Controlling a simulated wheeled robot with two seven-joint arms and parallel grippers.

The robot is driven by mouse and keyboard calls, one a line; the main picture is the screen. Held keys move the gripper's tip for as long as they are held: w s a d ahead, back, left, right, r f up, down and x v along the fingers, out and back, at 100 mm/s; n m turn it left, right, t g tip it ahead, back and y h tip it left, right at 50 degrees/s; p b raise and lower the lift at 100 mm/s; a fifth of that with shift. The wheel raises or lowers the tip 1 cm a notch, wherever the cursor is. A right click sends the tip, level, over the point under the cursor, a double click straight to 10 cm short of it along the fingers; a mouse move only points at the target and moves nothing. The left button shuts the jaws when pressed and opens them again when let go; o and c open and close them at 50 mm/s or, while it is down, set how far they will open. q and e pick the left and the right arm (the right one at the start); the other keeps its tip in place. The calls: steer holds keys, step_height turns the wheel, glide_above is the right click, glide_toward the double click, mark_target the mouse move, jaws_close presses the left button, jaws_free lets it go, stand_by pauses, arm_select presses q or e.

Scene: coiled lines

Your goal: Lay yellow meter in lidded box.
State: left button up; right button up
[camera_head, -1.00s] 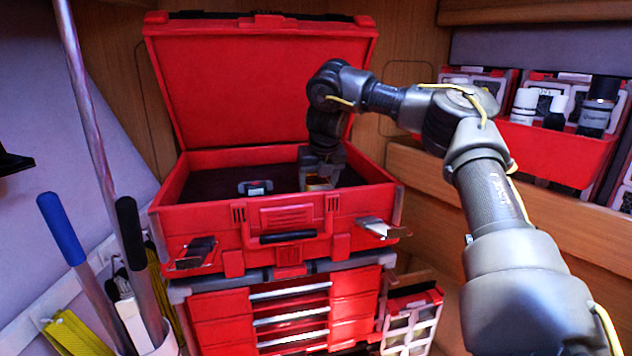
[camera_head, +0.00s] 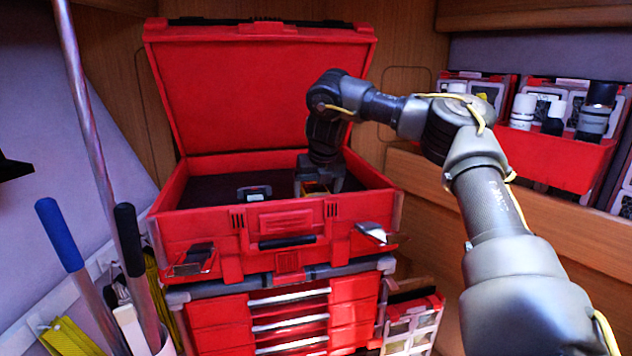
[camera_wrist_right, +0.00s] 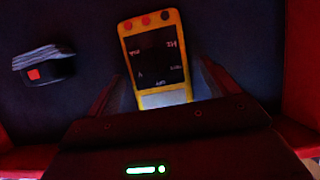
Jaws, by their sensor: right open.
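The yellow meter (camera_wrist_right: 159,62) lies face up on the dark floor inside the red lidded box (camera_head: 285,225), whose lid (camera_head: 262,90) stands open. My right gripper (camera_wrist_right: 160,80) is open, with one finger on each side of the meter's lower part and small gaps between. In the head view my right gripper (camera_head: 319,186) reaches down into the right half of the box. Only a bit of the meter's yellow (camera_head: 314,187) shows there, the rest hidden by the gripper and the box front. I cannot make out my left gripper.
A small dark device with a red mark (camera_wrist_right: 42,66) lies left of the meter in the box; it also shows in the head view (camera_head: 254,192). The box stands on a red drawer unit (camera_head: 290,315). Long-handled tools (camera_head: 75,250) stand at left, a red bin (camera_head: 555,150) at right.

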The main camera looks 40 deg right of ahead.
steer(key=b+v, duration=0.1)
steer(key=v, duration=1.1)
steer(key=shift+a+r, duration=0.1)
steer(key=shift+r, duration=0.05)
